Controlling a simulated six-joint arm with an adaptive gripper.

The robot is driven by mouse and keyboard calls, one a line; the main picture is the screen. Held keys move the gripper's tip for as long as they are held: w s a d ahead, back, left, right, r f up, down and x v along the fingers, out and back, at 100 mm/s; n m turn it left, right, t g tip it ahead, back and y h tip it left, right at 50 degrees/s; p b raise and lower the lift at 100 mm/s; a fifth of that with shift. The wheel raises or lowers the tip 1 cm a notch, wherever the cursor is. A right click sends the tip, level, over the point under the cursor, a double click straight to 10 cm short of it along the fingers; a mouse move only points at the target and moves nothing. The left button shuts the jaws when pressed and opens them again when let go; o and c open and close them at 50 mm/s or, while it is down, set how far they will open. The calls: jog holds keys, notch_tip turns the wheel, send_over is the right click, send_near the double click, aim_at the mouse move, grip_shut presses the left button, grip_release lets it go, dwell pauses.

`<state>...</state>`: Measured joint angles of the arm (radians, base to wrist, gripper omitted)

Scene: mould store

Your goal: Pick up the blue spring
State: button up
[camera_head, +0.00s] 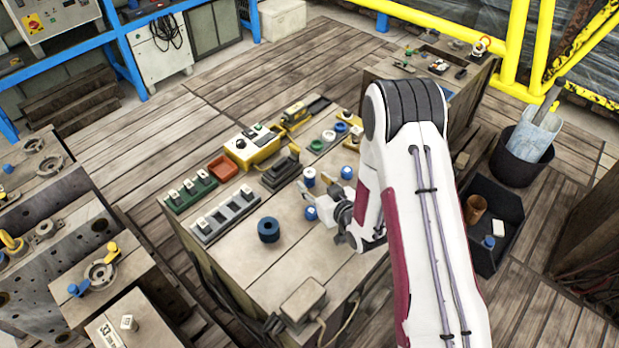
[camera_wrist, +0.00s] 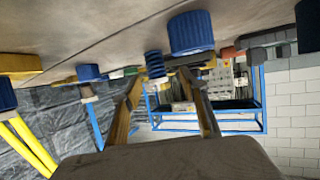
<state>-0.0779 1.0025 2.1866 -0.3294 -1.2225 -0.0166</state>
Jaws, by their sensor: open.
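The blue spring (camera_wrist: 155,65) shows in the wrist view as a ribbed blue coil standing on the tabletop, which lies along the top of this view. It appears between the fingertips of my gripper (camera_wrist: 158,82) and seems to be a little beyond them. In the head view my gripper (camera_head: 326,206) is low over the table among several small blue pieces, pointing left. I cannot tell for sure which of these is the spring. My gripper is open, with nothing held. My arm covers part of the table's right side.
A larger ribbed blue piece (camera_wrist: 191,33) stands close beside the spring in the wrist view. A red tray (camera_head: 222,168) and a yellow control box (camera_head: 252,148) stand farther back. The table's front left is mostly clear.

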aim_at(312, 178)
jog(key=shift+w, duration=0.1)
jog(key=shift+x, duration=1.2)
jog(key=shift+d+x, duration=0.1)
jog(key=shift+x, duration=0.55)
jog(key=shift+d+x, duration=0.15)
jog(key=shift+x, duration=0.55)
jog(key=shift+w, duration=0.1)
jog(key=shift+c, duration=0.3)
grip_shut()
